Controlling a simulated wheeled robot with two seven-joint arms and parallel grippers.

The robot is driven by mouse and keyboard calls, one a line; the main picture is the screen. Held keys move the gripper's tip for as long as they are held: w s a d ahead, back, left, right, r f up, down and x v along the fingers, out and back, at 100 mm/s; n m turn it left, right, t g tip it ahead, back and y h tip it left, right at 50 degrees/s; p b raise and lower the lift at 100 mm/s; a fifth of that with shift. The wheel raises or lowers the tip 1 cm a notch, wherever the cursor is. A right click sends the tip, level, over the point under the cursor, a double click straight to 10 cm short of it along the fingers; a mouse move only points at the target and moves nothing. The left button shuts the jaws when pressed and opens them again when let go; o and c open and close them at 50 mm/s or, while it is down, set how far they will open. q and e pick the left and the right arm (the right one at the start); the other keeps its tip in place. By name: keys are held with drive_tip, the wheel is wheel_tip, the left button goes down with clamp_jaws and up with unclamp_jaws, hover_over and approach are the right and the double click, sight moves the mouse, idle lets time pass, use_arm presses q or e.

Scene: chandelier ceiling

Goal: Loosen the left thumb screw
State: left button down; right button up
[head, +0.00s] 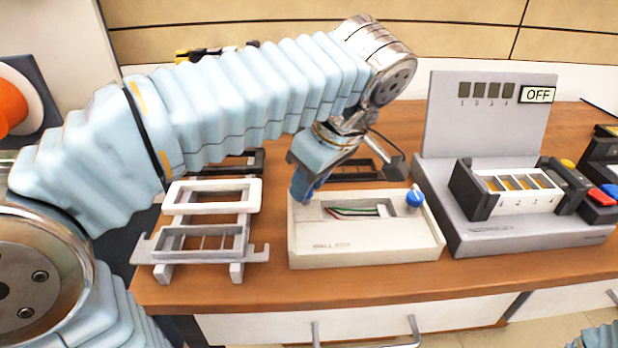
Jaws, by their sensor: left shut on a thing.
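A cream box (365,248) with wires in its open top sits on the wooden bench, near the front edge. Its right thumb screw (414,198) is a blue knob standing on the top at the right. My left gripper (303,192) reaches down from above onto the top left corner of the box, where the left thumb screw is. It is shut on that screw, which is mostly hidden by the blue fingers. My right gripper is not in view; only a bit of pale blue sleeve shows at the lower right corner.
A grey and white rack (211,195) stands left of the box. Dark frames (355,168) lie behind the box. Bare wood shows along the front edge.

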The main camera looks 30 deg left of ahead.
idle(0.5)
use_arm(q)
drive_tip(key=c, duration=0.9)
unclamp_jaws()
drive_tip(key=shift+d+r, duration=0.1)
drive_tip(key=v, duration=1.3)
drive_tip(key=shift+w+r, duration=0.1)
drive_tip(key=shift+r, duration=0.2)
